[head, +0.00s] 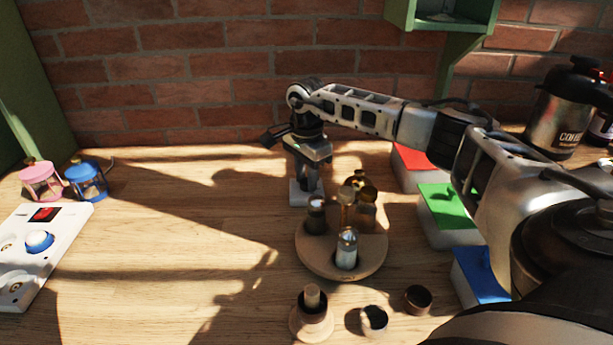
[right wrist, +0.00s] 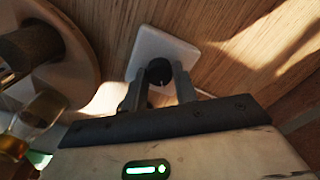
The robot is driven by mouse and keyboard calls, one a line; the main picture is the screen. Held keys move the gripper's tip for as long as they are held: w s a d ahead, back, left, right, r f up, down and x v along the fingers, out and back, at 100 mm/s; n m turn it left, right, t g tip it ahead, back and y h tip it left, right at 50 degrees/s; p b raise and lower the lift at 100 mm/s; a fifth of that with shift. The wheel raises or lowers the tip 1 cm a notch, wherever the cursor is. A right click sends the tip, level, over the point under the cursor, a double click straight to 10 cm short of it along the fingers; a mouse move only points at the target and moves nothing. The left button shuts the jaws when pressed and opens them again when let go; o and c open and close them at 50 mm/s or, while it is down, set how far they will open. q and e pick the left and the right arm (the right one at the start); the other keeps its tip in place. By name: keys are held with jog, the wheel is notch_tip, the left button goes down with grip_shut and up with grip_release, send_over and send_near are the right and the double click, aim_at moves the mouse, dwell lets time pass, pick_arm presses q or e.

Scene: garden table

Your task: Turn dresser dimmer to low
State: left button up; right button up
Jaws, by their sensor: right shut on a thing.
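The dimmer is a small white square box (head: 299,196) on the wooden table, near the brick wall. In the right wrist view the white box (right wrist: 173,45) carries a round black knob (right wrist: 158,71) with a pale mark on its rim. My right gripper (head: 309,181) points down over the box. In the right wrist view its two fingers (right wrist: 160,84) stand on either side of the knob and are shut on it. In the head view the knob is hidden by the gripper. My left gripper is not in view.
A round wooden tray (head: 315,262) with several bottles stands close in front of the dimmer. Boxes with red (head: 412,160), green (head: 450,205) and blue (head: 482,275) lids stand to the right. A white switch panel (head: 60,225) lies at left. The table's left middle is clear.

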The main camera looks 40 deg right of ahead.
jog(key=shift+r, duration=0.15)
jog(key=o, duration=1)
jog(key=shift+c, duration=0.2)
notch_tip(320, 180, up, 16)
jog(key=shift+b, duration=0.4)
